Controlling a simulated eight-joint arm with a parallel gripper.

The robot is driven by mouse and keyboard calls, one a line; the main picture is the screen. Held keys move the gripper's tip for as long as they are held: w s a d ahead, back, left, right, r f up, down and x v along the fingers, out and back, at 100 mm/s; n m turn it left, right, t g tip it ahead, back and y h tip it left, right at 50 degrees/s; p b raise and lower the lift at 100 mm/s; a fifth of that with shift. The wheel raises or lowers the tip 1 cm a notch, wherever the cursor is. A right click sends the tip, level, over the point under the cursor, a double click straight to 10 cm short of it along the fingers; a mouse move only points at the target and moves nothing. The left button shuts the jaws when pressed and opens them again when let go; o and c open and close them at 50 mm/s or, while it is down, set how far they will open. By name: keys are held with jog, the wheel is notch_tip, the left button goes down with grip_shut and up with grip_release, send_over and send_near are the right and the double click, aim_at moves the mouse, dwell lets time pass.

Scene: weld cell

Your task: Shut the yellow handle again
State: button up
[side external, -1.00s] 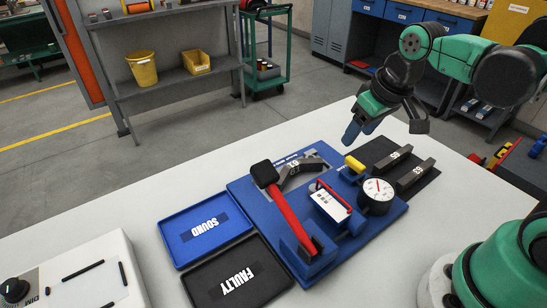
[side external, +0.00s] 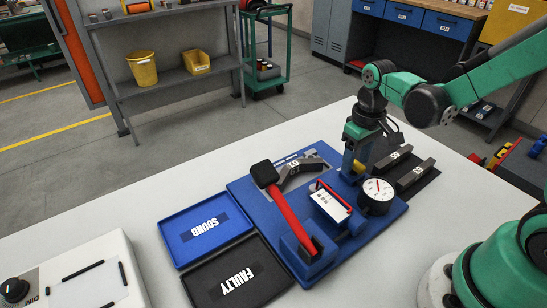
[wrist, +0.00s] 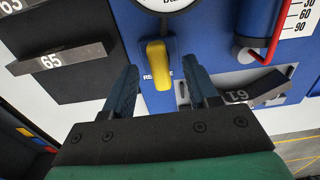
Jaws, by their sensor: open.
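The yellow handle (wrist: 158,63) sits on the blue fixture board (wrist: 215,62) just below the round dial gauge (side external: 377,194). In the wrist view it lies between the two blue fingers of my gripper (wrist: 160,82), with a gap on each side. My gripper is open and points down at the handle. In the side view my gripper (side external: 352,165) is over the handle (side external: 359,167), partly hiding it. Lettering on the board beside the handle is partly covered by it.
A red-handled lever (side external: 290,217) with a black knob stands on the board. A small white scale plate with a red bar (side external: 330,203) is beside the gauge. Grey blocks (side external: 415,177) lie on a black mat at right. Blue SOUND (side external: 180,220) and black FAULTY (side external: 205,293) trays are at left.

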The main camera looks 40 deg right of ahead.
jog(key=shift+f, duration=0.1)
grip_shut()
jog(key=shift+m, duration=0.3)
jog(key=m, duration=1.3)
jog(key=shift+m, duration=2.1)
